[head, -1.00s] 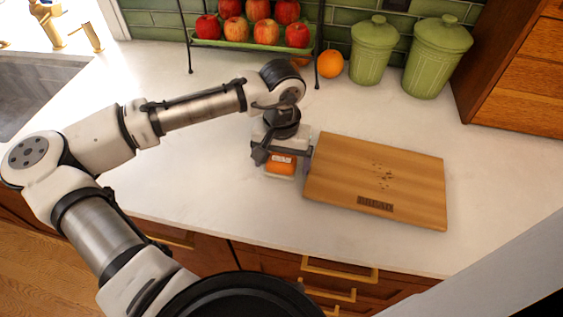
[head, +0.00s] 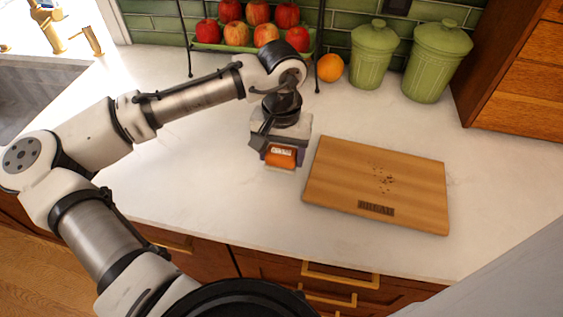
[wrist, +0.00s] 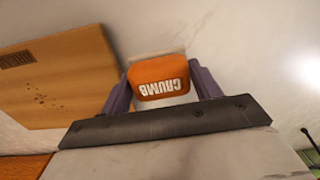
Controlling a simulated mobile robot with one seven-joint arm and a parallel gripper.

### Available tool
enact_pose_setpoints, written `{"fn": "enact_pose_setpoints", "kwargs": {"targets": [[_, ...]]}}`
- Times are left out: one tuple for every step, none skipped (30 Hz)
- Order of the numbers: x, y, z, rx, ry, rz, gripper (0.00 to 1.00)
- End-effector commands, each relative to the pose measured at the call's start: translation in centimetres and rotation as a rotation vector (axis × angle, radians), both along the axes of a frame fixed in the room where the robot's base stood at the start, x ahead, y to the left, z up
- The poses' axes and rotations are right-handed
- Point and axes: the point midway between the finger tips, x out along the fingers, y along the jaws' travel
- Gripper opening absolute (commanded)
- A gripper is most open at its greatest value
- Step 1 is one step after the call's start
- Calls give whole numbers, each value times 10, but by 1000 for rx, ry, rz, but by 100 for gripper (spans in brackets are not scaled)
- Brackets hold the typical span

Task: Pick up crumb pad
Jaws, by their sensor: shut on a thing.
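The crumb pad (head: 281,157) is an orange block with a white label, left of the bread board in the head view. In the wrist view the crumb pad (wrist: 160,82) shows its orange face with the word CRUMB, with a pale part below it. My gripper (head: 281,150) is shut on the pad. In the wrist view the purple fingers of my gripper (wrist: 160,86) press on its two sides. The pad appears held above the counter. A wooden bread board (head: 340,180) with dark crumbs (head: 384,181) on it lies to the right.
The white counter (head: 200,180) is clear around the pad and the board. Behind stand a rack of apples (head: 237,35), an orange (head: 330,67) and two green canisters (head: 371,55). A wooden cabinet (head: 515,80) is at the right, a sink (head: 35,90) at the left.

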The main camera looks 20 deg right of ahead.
Motion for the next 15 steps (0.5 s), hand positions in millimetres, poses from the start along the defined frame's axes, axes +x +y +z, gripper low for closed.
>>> {"fn": "enact_pose_setpoints", "kwargs": {"targets": [[1, -1, 12, -3, -4, 0, 41], [0, -1, 22, -3, -4, -1, 41], [1, -1, 34, -3, -5, 1, 41], [1, -1, 44, -4, -4, 0, 41], [0, -1, 53, -3, -4, -1, 41], [1, -1, 65, -2, -5, 0, 41], [0, -1, 74, -3, -3, -1, 41], [0, -1, 83, -2, -3, -1, 41], [0, -1, 94, -2, -3, -1, 41], [0, -1, 102, -2, -3, -1, 41], [0, -1, 109, -2, -1, -2, 41], [0, -1, 118, -2, -2, -1, 41], [0, -1, 125, -1, -2, 0, 41], [0, -1, 130, -1, -2, -1, 41], [0, -1, 137, -2, -1, -1, 41]]}}
